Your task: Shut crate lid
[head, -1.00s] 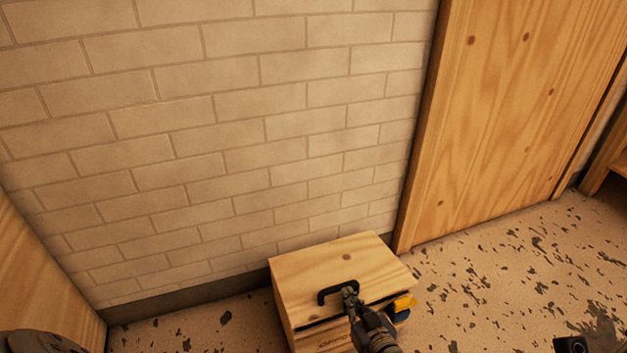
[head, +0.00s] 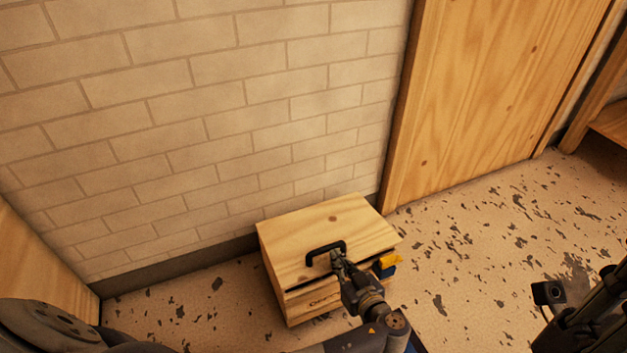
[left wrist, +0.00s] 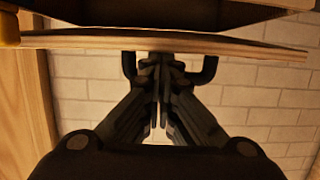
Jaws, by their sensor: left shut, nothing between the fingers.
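A black handle (head: 312,252) is on the lid. My left gripper (head: 338,257) is at the handle's right end, shut and empty. In the left wrist view its closed fingers (left wrist: 160,65) are by the lid's edge (left wrist: 165,42), between the handle's two ends. Dark parts of my right arm show at lower right; its fingers cannot be made out.
A wooden panel (head: 480,100) stands behind to the right, and another wooden surface (head: 45,270) at left. The speckled floor (head: 470,240) right of the crate is clear.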

